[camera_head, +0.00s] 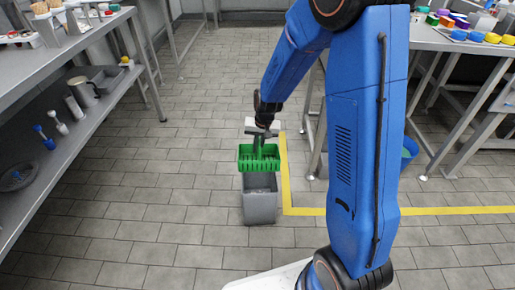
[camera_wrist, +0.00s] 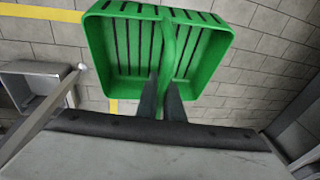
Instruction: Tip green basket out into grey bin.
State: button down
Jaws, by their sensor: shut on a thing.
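The green basket (camera_head: 246,158) hangs upright from my gripper (camera_head: 259,134) in the head view, above the grey bin (camera_head: 260,207). The basket overlaps the bin's top rim in this view, so the gap between them is hard to judge. In the wrist view the slotted basket (camera_wrist: 102,50) looks empty, and its central green handle runs between the fingertips of my gripper (camera_wrist: 161,95). The gripper is shut on that handle. The bin stands on the floor, and its open inside shows just below the basket.
A grey shelf unit (camera_head: 60,130) with cups and brushes stands at the left. A workbench (camera_head: 452,40) with coloured pots stands at the right, near a blue bucket (camera_head: 409,152). Yellow floor tape (camera_head: 440,211) runs beside the bin. The tiled floor left of the bin is clear.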

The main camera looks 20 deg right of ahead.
jog(key=shift+s+a+r+t+h, duration=0.15)
jog(key=shift+s+r+t, duration=0.15)
jog(key=shift+t, duration=0.25)
jog(key=shift+s+a+r+t+h, duration=0.15)
jog(key=shift+s+t, duration=0.2)
jog(key=shift+t, duration=0.2)
jog(key=shift+d, duration=0.2)
jog(key=shift+s+a+r+t, duration=0.1)
jog(key=shift+r+t, duration=0.05)
jog(key=shift+t, duration=0.25)
jog(key=w+d+r, duration=0.1)
jog(key=w+d, duration=0.2)
jog(key=w, duration=0.6)
jog(key=w+d+r, duration=0.1)
jog(key=w+d, duration=0.3)
jog(key=w, duration=0.6)
jog(key=shift+d, duration=0.2)
